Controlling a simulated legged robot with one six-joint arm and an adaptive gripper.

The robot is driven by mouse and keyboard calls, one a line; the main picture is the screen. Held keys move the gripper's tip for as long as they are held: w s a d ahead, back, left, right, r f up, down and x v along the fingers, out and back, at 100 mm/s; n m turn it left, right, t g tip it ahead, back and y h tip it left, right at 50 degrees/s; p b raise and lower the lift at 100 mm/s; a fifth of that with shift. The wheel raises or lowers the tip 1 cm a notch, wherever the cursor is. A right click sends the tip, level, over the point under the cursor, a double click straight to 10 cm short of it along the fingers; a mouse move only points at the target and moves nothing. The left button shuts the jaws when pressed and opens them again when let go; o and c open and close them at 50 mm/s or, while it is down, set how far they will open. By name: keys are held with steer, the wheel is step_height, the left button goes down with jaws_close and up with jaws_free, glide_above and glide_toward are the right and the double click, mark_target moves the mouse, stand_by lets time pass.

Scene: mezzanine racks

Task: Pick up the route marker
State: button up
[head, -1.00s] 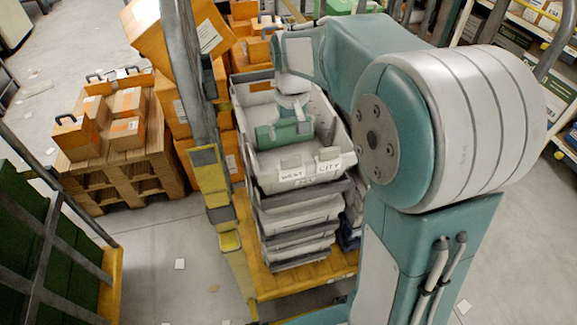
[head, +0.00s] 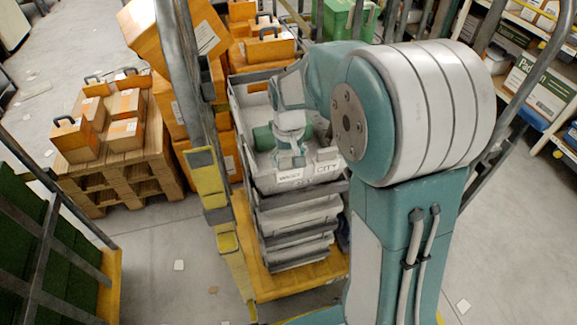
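A grey tote (head: 240,95) tops a stack of totes on a yellow cart. Two white cards reading "WEST" (head: 289,175) and "CITY" (head: 327,166) sit at its front rim; I cannot tell which thing is the route marker. My gripper (head: 291,160) points down inside the tote's front part, just behind the "WEST" card. I cannot tell whether it touches anything, and its fingertips are too small to judge. A green rounded object (head: 263,138) lies in the tote behind the gripper, partly hidden. My arm hides the tote's right side.
The yellow cart (head: 300,285) has a grey upright post (head: 180,80) close on the left. Orange boxes (head: 265,47) stand behind the tote. A wooden pallet (head: 112,175) with orange boxes is at left. Shelves (head: 545,85) are at right. The floor in front is open.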

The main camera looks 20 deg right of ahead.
steer(key=shift+c, duration=1.2)
